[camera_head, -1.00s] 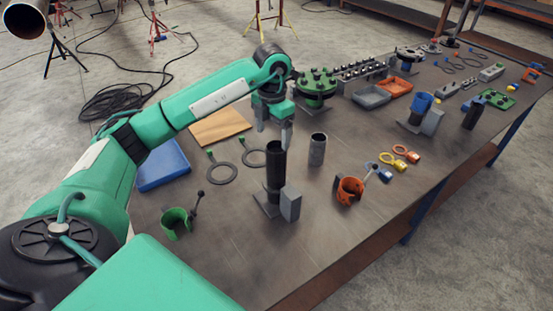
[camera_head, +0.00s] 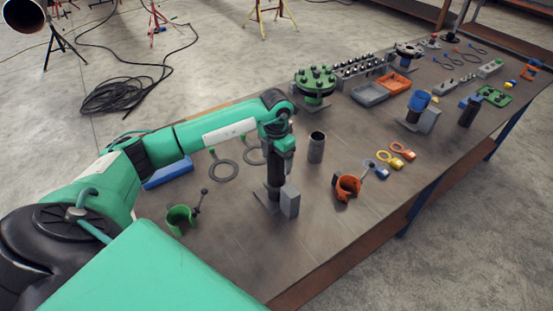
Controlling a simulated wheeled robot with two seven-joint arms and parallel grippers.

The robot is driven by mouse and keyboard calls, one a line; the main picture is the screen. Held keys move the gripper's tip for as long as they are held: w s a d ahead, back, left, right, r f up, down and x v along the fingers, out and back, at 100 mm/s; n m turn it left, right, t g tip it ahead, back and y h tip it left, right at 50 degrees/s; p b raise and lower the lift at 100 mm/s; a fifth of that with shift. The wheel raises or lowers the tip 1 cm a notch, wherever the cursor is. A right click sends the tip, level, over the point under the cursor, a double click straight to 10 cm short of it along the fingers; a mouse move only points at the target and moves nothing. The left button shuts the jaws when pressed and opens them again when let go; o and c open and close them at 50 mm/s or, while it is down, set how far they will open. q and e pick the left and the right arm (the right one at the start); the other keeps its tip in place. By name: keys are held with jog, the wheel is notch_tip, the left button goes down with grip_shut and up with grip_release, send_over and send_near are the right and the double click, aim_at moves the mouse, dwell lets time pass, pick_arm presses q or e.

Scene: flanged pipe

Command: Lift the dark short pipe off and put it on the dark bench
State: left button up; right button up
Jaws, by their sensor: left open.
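The dark short pipe (camera_head: 274,180) stands upright in a stand with a grey block (camera_head: 290,202) at its right, on the dark bench (camera_head: 330,228). My left gripper (camera_head: 281,163) points down at the top of this pipe. It is open, with its fingers at the pipe's upper end. The wrist hides the pipe's rim, and I cannot tell whether the fingers touch it. My right gripper is not in view.
A dark grey pipe (camera_head: 316,147) stands close behind on the right. An orange clamp (camera_head: 347,187) lies to the right and a green clamp (camera_head: 180,219) to the left. Flat rings (camera_head: 223,171) lie behind. The bench's front middle is clear.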

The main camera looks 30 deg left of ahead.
pick_arm(q)
jog(key=c, duration=1.3)
jog(key=shift+w+r, duration=0.1)
jog(key=shift+r, duration=0.1)
jog(key=shift+r+b, duration=0.4)
jog(key=shift+r, duration=0.25)
notch_tip(320, 180, up, 13)
jog(key=b, duration=0.4)
jog(key=shift+f, duration=0.1)
jog(key=shift+r, duration=2.8)
jog(key=shift+r+p, duration=2.2)
jog(key=shift+r, duration=0.3)
